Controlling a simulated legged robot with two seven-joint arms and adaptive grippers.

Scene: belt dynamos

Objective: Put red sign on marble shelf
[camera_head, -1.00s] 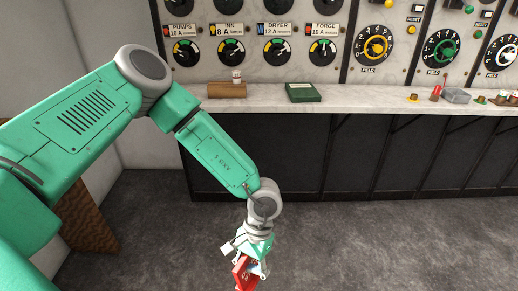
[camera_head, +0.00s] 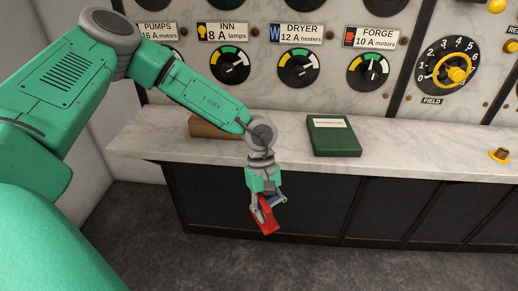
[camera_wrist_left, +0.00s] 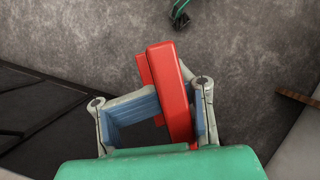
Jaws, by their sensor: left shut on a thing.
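The red sign (camera_head: 266,217) is held in my left gripper (camera_head: 266,201), which is shut on it. The sign hangs tilted in front of the shelf's dark front panels, below the level of the shelf top. In the left wrist view the red sign (camera_wrist_left: 172,92) sits between the blue-padded fingers of the gripper (camera_wrist_left: 158,105), with grey floor beyond. The marble shelf (camera_head: 420,148) runs along the wall under the dial panel, behind the gripper. My right gripper is not in view.
A green book (camera_head: 333,136) lies on the shelf right of my arm. A brown wooden block (camera_head: 210,127) stands partly hidden behind my forearm. A small brass-coloured piece (camera_head: 499,155) sits at the far right. Marble between book and brass piece is clear.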

